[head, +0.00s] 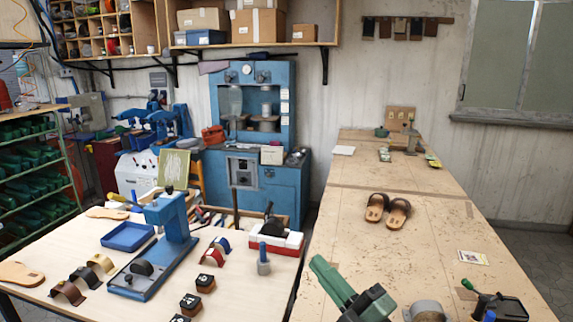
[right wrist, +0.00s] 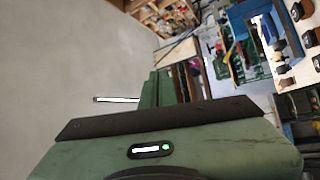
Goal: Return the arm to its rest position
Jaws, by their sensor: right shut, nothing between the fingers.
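My right gripper (head: 322,266) is green and shows at the bottom centre of the head view, over the near end of the long wooden bench (head: 345,215). It slants toward the upper left. Its fingers are shut and hold nothing. In the right wrist view, its green body with a dark bar and a small green light fills the lower part, and the fingers (right wrist: 166,90) stick up beyond the bar. My left gripper is not in view.
A pair of brown sandals (head: 388,209) lies on the long bench. The left table (head: 75,240) bears a blue press (head: 165,245), a blue tray (head: 127,236), sandal straps and stamp blocks. A clamp-like tool (head: 495,305) and a grey roll (head: 428,311) sit near the bench's front.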

